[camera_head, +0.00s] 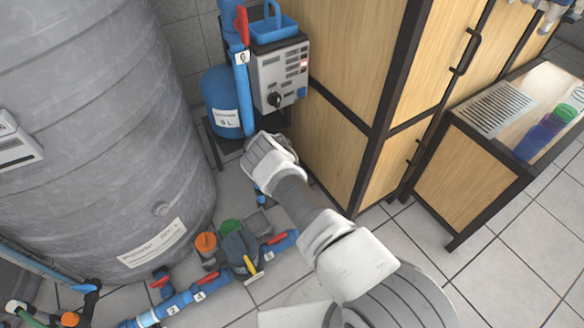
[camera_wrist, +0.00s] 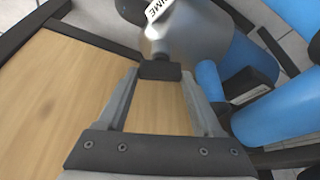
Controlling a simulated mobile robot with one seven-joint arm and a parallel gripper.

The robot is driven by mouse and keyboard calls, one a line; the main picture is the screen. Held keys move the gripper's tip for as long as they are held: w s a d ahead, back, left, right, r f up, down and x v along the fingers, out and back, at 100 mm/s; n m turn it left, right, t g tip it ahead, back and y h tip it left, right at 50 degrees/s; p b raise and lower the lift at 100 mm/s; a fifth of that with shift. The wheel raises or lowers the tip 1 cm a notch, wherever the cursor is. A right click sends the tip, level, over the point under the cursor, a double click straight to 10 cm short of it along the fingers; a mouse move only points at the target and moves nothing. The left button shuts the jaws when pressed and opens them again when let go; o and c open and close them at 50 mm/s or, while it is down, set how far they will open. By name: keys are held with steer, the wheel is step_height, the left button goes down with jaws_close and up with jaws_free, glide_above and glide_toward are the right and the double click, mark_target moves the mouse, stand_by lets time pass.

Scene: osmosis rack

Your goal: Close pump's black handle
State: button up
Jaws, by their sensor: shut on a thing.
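In the wrist view, the pump's black handle (camera_wrist: 160,71) is a short dark block on a grey metallic body (camera_wrist: 190,35) with a white label, partly cut off. My gripper (camera_wrist: 160,76) has one finger on each side of the handle and is shut on it. In the head view, my gripper (camera_head: 262,142) reaches down beside the blue tank, under the grey control box. The arm's end hides the handle and most of the pump there.
The grey control box (camera_head: 281,75) is just above my gripper, and the blue tank (camera_head: 220,98) and blue pipe (camera_head: 243,92) are close to its left. A wooden cabinet (camera_head: 325,135) stands close on the right. Blue pipes with red valves (camera_head: 198,281) lie on the floor.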

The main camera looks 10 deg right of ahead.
steer(key=o, duration=1.4)
steer(key=shift+c, duration=0.2)
steer(key=p+v, duration=0.3)
steer(key=v, duration=0.4)
steer(key=shift+r+p, duration=0.2)
steer(key=shift+p, duration=0.15)
steer(key=shift+s+a, duration=0.1)
steer(key=shift+c, duration=0.3)
